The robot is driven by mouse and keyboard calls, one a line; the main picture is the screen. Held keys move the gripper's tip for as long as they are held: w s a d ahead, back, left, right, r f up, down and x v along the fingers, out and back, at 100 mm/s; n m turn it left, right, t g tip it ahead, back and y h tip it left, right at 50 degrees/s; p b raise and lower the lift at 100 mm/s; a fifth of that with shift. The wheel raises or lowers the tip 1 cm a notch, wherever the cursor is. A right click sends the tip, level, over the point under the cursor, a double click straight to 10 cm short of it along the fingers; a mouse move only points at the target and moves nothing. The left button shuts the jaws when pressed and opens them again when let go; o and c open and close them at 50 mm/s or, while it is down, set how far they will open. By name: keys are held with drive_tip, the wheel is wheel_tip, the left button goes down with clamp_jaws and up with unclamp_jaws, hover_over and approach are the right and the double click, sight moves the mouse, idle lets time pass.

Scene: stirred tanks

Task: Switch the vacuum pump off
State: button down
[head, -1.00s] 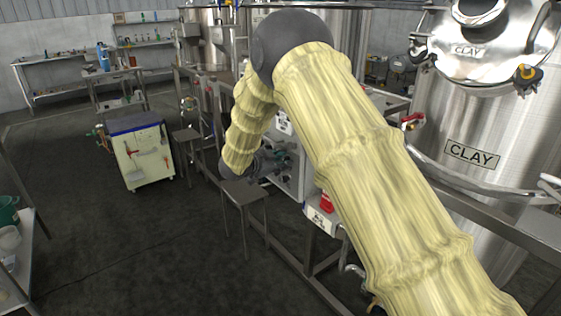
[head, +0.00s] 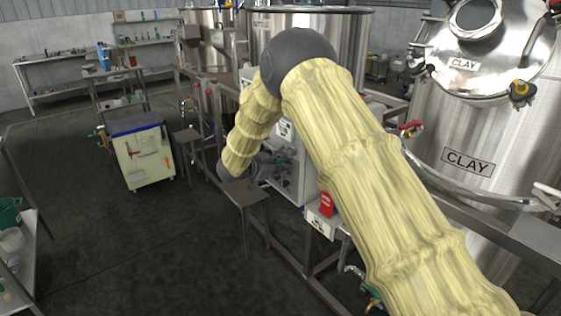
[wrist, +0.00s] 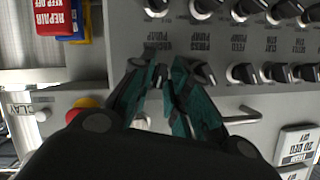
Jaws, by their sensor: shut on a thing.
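In the wrist view my gripper (wrist: 165,78) is at a grey control panel (wrist: 110,80), its dark teal fingers closed together on a small knob that they mostly hide. The pointing direction of that knob cannot be seen. An upside-down label (wrist: 155,52) beside the fingertips seems to read vacuum pump. In the head view my gripper (head: 270,165) is by the panel box, small and partly hidden.
More black knobs (wrist: 243,74) with pale pointers fill the panel in two rows. A red button (wrist: 85,108) sits left of the fingers, and a red repair tag (wrist: 55,16) hangs at upper left. A clay tank (head: 465,130) and a stool (head: 245,192) stand near my arm.

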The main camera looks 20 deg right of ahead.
drive_tip(key=shift+w+a+f+n+g+h+p, duration=0.1)
drive_tip(key=shift+n+g+h+p, duration=0.3)
drive_tip(key=shift+n+g+p, duration=0.9)
drive_tip(key=shift+w+n+g+h+p, duration=0.1)
drive_tip(key=shift+n+g+h+p, duration=0.5)
drive_tip(key=shift+n, duration=1.2)
drive_tip(key=c, duration=1.6)
unclamp_jaws()
drive_tip(key=shift+o, duration=0.2)
drive_tip(key=shift+a, duration=0.1)
drive_tip(key=v, duration=1.1)
drive_tip(key=shift+a+r, duration=0.3)
drive_tip(key=shift+a, duration=0.05)
